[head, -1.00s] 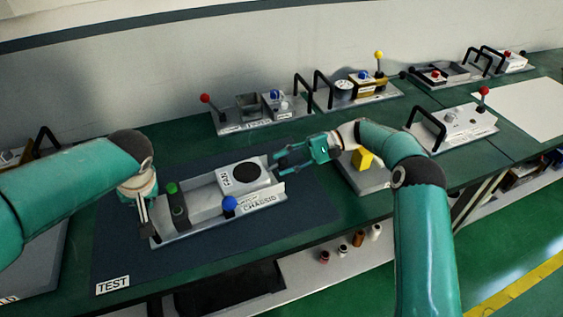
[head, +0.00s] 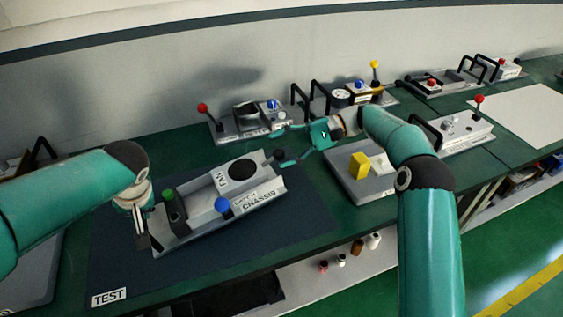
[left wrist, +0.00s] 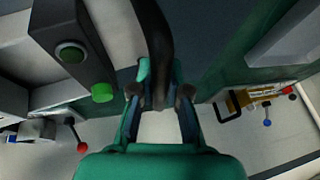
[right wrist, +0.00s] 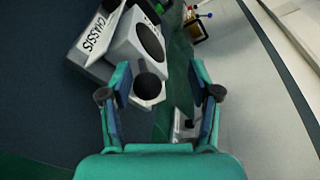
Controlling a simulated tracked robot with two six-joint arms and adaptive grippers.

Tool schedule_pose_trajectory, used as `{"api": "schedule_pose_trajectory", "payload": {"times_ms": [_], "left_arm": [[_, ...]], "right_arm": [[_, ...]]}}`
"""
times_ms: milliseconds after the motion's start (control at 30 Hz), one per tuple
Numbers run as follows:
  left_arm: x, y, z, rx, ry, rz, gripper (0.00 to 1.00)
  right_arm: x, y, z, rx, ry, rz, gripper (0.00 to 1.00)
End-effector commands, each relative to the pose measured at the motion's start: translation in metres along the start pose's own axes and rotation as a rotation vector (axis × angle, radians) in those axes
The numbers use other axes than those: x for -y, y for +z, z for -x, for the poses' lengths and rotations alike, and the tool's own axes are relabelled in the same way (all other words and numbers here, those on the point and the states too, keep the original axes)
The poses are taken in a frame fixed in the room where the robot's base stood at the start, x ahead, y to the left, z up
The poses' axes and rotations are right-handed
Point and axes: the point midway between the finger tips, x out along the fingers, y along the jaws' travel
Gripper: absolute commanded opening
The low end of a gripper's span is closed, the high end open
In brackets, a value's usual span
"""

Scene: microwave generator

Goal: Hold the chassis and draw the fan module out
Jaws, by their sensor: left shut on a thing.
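The grey chassis (head: 190,232), labelled CHASSIS, lies on the dark TEST mat, with a blue knob (head: 222,205) and a green-topped post on it. The white fan module (head: 222,181), with a round black grille, sits in its right part. A black ball knob (head: 279,155) stands at the module's right end and also shows in the right wrist view (right wrist: 149,88). My right gripper (head: 278,149) is open, its fingers spread either side of the knob without visible contact. My left gripper (head: 141,238) is shut on the chassis's black handle (left wrist: 155,35) at the left end.
A grey tray (head: 345,178) with a yellow block (head: 360,165) stands right of the mat, under my right forearm. Several other units with black handles and coloured levers line the back of the green bench. The mat's front is clear.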

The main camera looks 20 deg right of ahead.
Motion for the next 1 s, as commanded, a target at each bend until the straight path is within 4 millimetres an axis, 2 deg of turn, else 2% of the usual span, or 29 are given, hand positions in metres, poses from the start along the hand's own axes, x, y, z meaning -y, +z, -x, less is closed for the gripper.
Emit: {"api": "schedule_pose_trajectory", "payload": {"times_ms": [33, 133, 467, 500, 633, 1000], "left_arm": [[-0.003, 0.004, -0.003, 0.009, 0.002, -0.008, 0.00], [-0.003, 0.004, -0.003, 0.009, 0.002, -0.009, 0.00], [-0.002, 0.004, -0.003, 0.010, 0.000, -0.008, 0.00], [-0.002, 0.003, -0.003, 0.009, 0.000, -0.007, 0.22], [-0.002, 0.002, -0.002, 0.006, 0.000, -0.005, 0.43], [-0.002, 0.001, 0.002, 0.001, 0.001, -0.004, 0.44]], "right_arm": [[0.008, 0.004, 0.002, -0.001, -0.003, 0.007, 0.57], [0.015, 0.009, 0.003, 0.000, -0.003, 0.006, 0.57], [0.018, 0.011, 0.004, -0.001, -0.003, 0.003, 0.57], [0.018, 0.011, 0.004, -0.001, -0.003, 0.003, 0.57], [0.018, 0.011, 0.004, -0.001, -0.002, 0.002, 0.57], [0.017, 0.010, 0.004, -0.001, -0.001, 0.002, 0.57]]}}
